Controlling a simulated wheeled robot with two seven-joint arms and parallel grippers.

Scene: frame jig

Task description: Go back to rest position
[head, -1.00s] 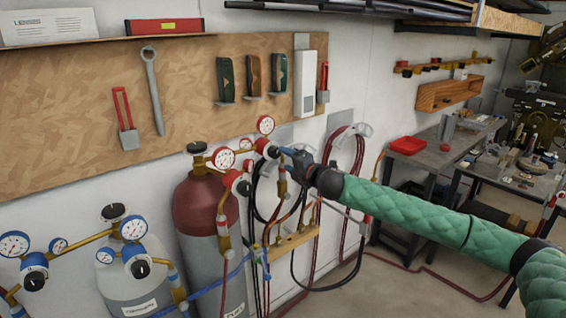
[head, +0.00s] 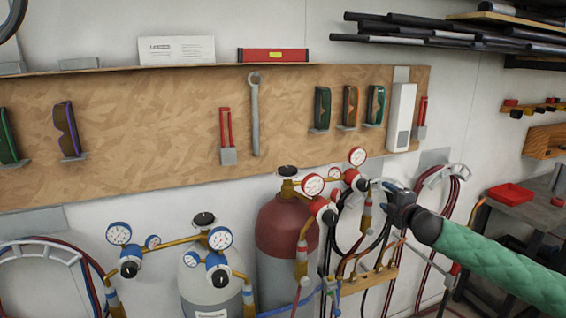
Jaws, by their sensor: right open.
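My right gripper (head: 388,187) is open at the end of my green-sleeved right arm, which comes in from the right. It is close beside the red-ringed regulator gauges (head: 356,178) above the dark red gas cylinder (head: 287,228). I cannot tell whether it touches the regulator or the hoses behind it. My left gripper is not in view.
A second cylinder (head: 207,276) with blue-ringed gauges stands to the left. Hose coils hang on the wall at both sides. A wooden tool board (head: 190,110) spans the wall above. A workbench with a red tray (head: 510,194) is at right.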

